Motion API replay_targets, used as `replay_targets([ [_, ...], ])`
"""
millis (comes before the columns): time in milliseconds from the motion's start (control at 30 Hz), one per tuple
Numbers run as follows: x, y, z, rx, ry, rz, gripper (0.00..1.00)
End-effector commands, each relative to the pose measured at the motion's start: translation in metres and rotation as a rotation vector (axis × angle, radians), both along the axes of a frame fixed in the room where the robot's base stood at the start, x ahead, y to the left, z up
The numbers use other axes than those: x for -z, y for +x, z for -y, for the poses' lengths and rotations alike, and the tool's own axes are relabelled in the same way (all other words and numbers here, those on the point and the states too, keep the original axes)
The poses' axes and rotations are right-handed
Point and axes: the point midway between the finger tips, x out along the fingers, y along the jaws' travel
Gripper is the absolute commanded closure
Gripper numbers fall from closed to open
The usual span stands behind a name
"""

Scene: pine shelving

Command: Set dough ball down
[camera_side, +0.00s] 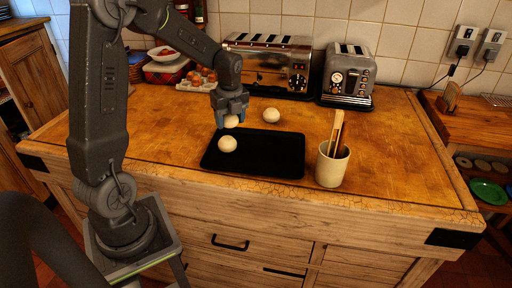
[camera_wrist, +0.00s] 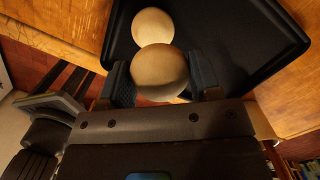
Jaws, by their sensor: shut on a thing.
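My gripper (camera_side: 232,116) is shut on a pale dough ball (camera_side: 232,122), over the back left part of a black tray (camera_side: 270,152). In the wrist view the held dough ball (camera_wrist: 160,72) sits between the two fingers (camera_wrist: 162,82). A second dough ball (camera_side: 228,144) lies on the tray near its left side; in the wrist view it (camera_wrist: 152,26) shows just beyond the held one. A third dough ball (camera_side: 271,115) lies on the wooden worktop behind the tray. I cannot tell whether the held ball touches the tray.
A beige pot (camera_side: 332,168) with wooden utensils stands right of the tray. Two toasters (camera_side: 268,62) (camera_side: 348,75) stand along the back wall. An egg carton (camera_side: 197,80) and a red container (camera_side: 167,68) are at the back left. The tray's right half is clear.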

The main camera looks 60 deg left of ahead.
Motion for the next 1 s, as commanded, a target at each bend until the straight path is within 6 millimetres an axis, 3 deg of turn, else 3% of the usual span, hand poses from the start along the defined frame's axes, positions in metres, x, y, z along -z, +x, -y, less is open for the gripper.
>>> replay_targets([
  [200, 0.030, 0.036, 0.034, 0.006, -0.001, -0.002, 0.52],
  [400, 0.045, 0.055, 0.051, 0.001, -0.001, -0.001, 0.52],
  [533, 0.051, 0.058, 0.054, 0.001, 0.000, 0.000, 0.52],
  [800, 0.086, 0.057, 0.054, 0.000, 0.000, -0.002, 0.52],
  [1000, 0.087, 0.057, 0.054, 0.000, 0.000, 0.001, 0.52],
])
